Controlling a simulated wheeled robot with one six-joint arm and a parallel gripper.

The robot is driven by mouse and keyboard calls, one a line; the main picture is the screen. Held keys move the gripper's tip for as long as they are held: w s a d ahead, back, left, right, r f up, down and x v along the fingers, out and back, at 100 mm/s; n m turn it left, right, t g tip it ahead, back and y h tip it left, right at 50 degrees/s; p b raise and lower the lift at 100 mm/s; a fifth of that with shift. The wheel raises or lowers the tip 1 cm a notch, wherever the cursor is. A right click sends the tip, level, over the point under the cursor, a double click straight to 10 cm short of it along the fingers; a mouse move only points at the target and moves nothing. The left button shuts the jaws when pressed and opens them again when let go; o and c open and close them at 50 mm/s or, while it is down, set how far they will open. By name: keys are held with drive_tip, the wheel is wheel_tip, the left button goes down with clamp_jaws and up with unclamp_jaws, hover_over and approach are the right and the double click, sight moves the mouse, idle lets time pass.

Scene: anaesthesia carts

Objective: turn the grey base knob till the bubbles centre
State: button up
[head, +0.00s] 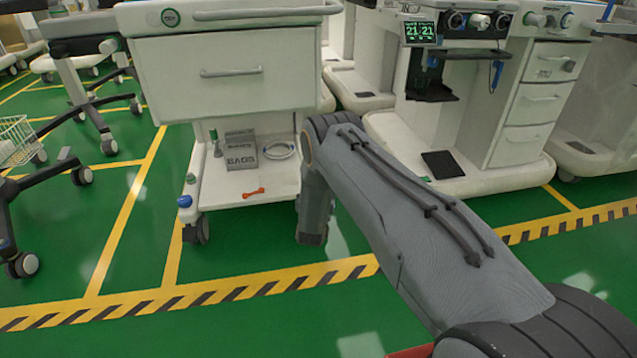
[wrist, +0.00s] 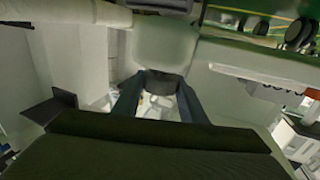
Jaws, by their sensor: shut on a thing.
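In the wrist view the two dark fingers of my gripper (wrist: 157,92) reach forward on either side of a small dark grey knob (wrist: 160,80). They are shut on it. The knob sits against a pale, rounded block (wrist: 165,45). In the head view my arm reaches to the right side of the white cart, and the gripper and the knob are hidden there. I cannot see any bubbles or level vial in either view.
The white drawer cart (head: 215,90) has a lower shelf with a grey box (head: 242,150), a coiled tube (head: 279,150) and a red-orange tool (head: 254,193). An anaesthesia machine (head: 480,150) stands right. Green floor (head: 120,250) is open at front left.

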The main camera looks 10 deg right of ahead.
drive_tip(key=shift+m+g+h+b, duration=0.75)
drive_tip(key=shift+m+h, duration=0.3)
drive_tip(key=shift+h, duration=0.4)
drive_tip(key=shift+m+g+h+b, duration=0.75)
drive_tip(key=shift+m+h, duration=0.3)
drive_tip(key=shift+h, duration=0.4)
drive_tip(key=shift+w, duration=0.1)
drive_tip(key=o, duration=1.1)
drive_tip(key=shift+d, duration=0.1)
drive_tip(key=shift+c, duration=0.2)
drive_tip(key=p+v, duration=0.3)
drive_tip(key=v, duration=0.5)
drive_tip(key=shift+w, duration=0.1)
